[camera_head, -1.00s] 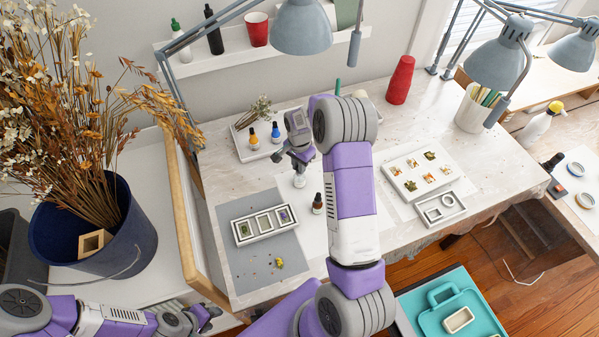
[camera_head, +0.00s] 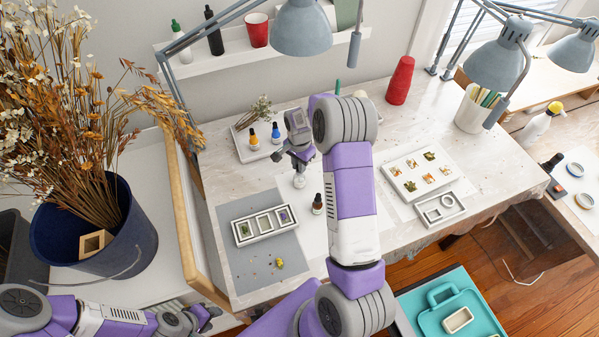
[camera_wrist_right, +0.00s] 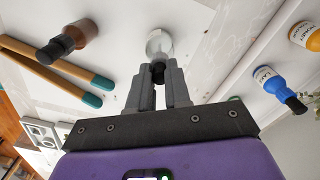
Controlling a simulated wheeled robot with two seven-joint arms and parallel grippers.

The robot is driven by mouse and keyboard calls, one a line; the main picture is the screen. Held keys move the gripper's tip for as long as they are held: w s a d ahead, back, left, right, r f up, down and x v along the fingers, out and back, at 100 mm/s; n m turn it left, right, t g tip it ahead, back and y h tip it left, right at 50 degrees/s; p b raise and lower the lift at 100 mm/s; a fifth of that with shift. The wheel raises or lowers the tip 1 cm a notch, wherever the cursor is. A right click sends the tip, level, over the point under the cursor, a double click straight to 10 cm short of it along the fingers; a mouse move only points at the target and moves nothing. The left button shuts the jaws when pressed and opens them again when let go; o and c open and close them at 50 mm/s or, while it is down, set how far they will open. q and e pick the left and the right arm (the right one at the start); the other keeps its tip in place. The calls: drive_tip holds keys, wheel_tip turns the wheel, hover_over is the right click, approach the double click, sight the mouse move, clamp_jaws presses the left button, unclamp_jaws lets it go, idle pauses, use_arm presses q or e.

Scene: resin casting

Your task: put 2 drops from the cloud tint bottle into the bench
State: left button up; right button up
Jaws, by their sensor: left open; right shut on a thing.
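A small whitish bottle with a black cap (camera_wrist_right: 160,43) is between the fingers of my right gripper (camera_wrist_right: 158,80), which is shut on its cap end. In the head view the bottle (camera_head: 299,181) is below my right gripper (camera_head: 298,160), over the bench (camera_head: 340,270). No label can be read on it, so I cannot confirm it is the cloud tint. It looks upright; I cannot tell whether its base touches the bench. My left gripper (camera_head: 207,314) is open and empty at the lower left, away from the bench top.
An amber bottle (camera_head: 318,204) stands close to the held bottle. A three-cell mold (camera_head: 236,234) lies on a grey mat (camera_head: 237,262). Blue (camera_head: 276,133) and orange (camera_head: 253,140) bottles stand behind. A white tray (camera_head: 408,195) with small pieces is at right. Lamps overhang the bench.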

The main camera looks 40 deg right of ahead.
drive_tip(key=shift+r, duration=0.3)
wheel_tip(320, 180, up, 8)
drive_tip(key=p, duration=0.5)
drive_tip(key=shift+r+p, duration=0.15)
drive_tip(key=shift+p, duration=0.2)
drive_tip(key=shift+a+f+b, duration=0.25)
drive_tip(key=shift+b, duration=0.15)
drive_tip(key=s+a+f+n+b, duration=0.1)
drive_tip(key=s+a+n+b, duration=0.2)
drive_tip(key=a, duration=0.3)
drive_tip(key=s+a+f+n+b, duration=0.1)
drive_tip(key=s+a+n+b, duration=0.1)
drive_tip(key=s+a+b, duration=0.2)
drive_tip(key=shift+s+a+f+n+b, duration=0.4)
drive_tip(key=shift+a+b, duration=0.45)
drive_tip(key=shift+a, duration=0.15)
